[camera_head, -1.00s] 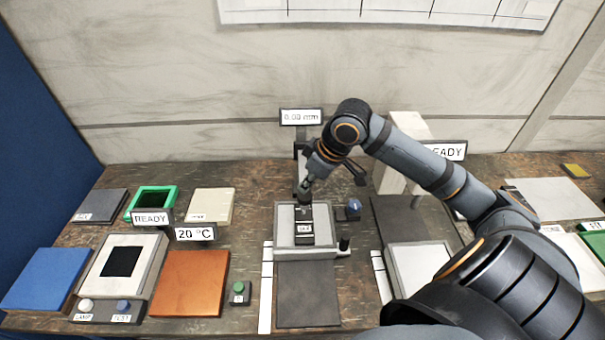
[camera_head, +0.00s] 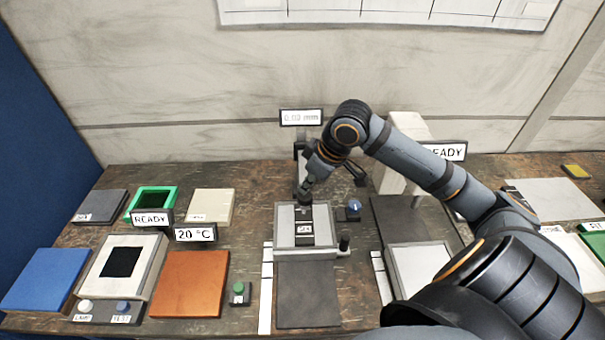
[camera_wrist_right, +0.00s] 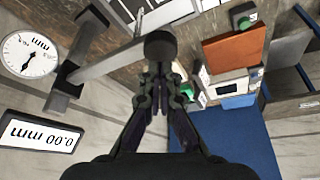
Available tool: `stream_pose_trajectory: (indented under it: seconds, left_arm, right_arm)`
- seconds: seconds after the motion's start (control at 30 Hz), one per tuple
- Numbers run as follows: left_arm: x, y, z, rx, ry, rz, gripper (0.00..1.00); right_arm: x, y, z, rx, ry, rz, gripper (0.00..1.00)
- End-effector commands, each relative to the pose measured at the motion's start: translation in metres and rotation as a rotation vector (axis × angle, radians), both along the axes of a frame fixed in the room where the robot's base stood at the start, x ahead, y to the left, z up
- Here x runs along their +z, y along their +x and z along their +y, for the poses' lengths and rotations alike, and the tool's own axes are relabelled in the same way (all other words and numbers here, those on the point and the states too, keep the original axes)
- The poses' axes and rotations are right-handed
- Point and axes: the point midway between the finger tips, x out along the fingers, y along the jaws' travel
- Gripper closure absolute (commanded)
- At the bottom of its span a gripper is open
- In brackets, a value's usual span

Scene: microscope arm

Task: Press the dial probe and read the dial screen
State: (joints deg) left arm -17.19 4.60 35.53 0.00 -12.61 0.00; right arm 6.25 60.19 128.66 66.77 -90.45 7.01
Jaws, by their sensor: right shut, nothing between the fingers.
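The dial screen (camera_head: 301,117) stands behind the fixture; its small digits are blurred in the head view. In the right wrist view the screen (camera_wrist_right: 38,137) is upside down and appears to read 0.00 mm. A round white dial (camera_wrist_right: 30,54) with a black needle is beside it. A bar from the stand ends in a dark round piece (camera_wrist_right: 161,46), perhaps the probe. My right gripper (camera_wrist_right: 160,78) is shut and empty, its tips close to that piece; contact cannot be told. In the head view my right gripper (camera_head: 304,198) points down above a dark labelled block (camera_head: 304,233).
The block sits on a pale platform (camera_head: 286,225) with a dark mat (camera_head: 308,295) in front. A blue knob (camera_head: 354,206) is to the right. A green button (camera_head: 239,290) and an orange plate (camera_head: 190,284) are to the left. White columns (camera_head: 400,150) stand behind my right arm.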

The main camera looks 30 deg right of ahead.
Motion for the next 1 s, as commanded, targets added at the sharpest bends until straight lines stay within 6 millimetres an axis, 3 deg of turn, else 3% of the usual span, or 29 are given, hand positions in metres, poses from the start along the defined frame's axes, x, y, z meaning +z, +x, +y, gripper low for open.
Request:
stream_pose_trajectory:
  seconds: [1.0]
  left_arm:
    - [-0.026, 0.001, 0.0, 0.0, 0.0, -0.001, 0.6]
  right_arm:
    - [-0.051, 0.0, 0.0, -0.001, 0.0, 0.002, 1.0]
